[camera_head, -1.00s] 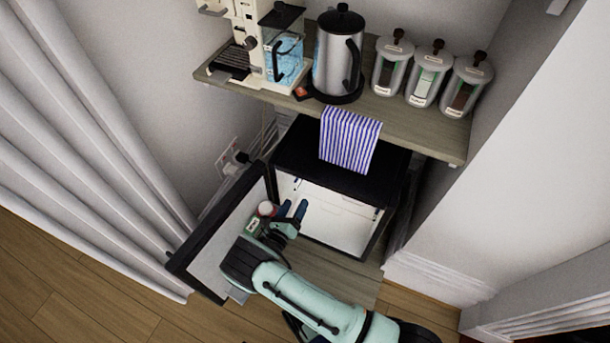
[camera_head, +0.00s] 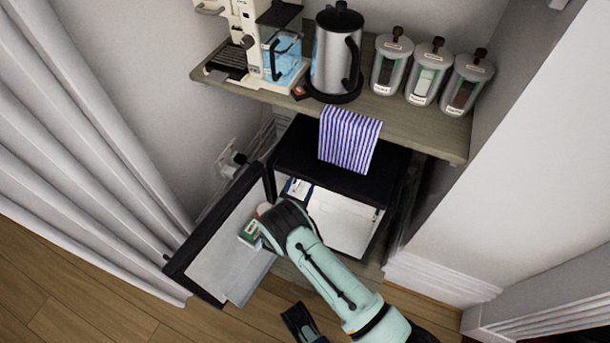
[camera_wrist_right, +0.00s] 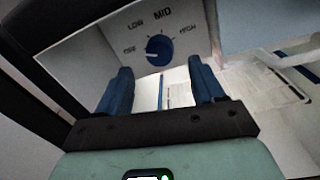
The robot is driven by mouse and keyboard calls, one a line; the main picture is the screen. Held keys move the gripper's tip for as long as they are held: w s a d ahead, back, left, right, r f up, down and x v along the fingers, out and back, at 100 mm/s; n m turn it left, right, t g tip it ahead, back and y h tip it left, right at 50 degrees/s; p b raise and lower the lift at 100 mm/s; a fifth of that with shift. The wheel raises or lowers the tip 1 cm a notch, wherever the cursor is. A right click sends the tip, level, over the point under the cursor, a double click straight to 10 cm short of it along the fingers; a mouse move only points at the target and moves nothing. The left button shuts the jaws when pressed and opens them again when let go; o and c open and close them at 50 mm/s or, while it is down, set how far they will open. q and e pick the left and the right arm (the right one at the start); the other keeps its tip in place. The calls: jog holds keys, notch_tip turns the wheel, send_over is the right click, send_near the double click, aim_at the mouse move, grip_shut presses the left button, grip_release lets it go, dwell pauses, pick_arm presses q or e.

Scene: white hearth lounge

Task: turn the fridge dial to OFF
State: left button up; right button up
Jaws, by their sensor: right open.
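The blue fridge dial (camera_wrist_right: 158,50) sits on a pale panel in the right wrist view, with OFF, LOW, MID and HIGH printed around it. Its pale mark is at the lower left, on the OFF side. My right gripper (camera_wrist_right: 162,84) is open and empty, its blue fingers apart and below the dial in the picture, with no contact visible. In the head view the small black fridge (camera_head: 388,165) has its door (camera_head: 215,235) open. My right wrist covers the gripper, and the dial cannot be made out.
A green-labelled container (camera_head: 250,231) stands at the open door, close to my wrist. The shelf (camera_head: 425,128) above holds a coffee machine (camera_head: 255,45), a kettle (camera_head: 337,55) and canisters (camera_head: 423,75). A curtain (camera_head: 75,130) hangs left.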

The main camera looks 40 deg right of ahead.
pick_arm(q)
jog(key=shift+w+a+f+b, duration=0.25)
jog(key=shift+w+f, duration=0.05)
jog(key=shift+w, duration=0.15)
jog(key=shift+w+a+f+b, duration=0.2)
jog(key=shift+w+a+f, duration=0.05)
jog(key=shift+w, duration=0.2)
pick_arm(e)
jog(key=x, duration=0.5)
jog(key=shift+w+d, duration=0.15)
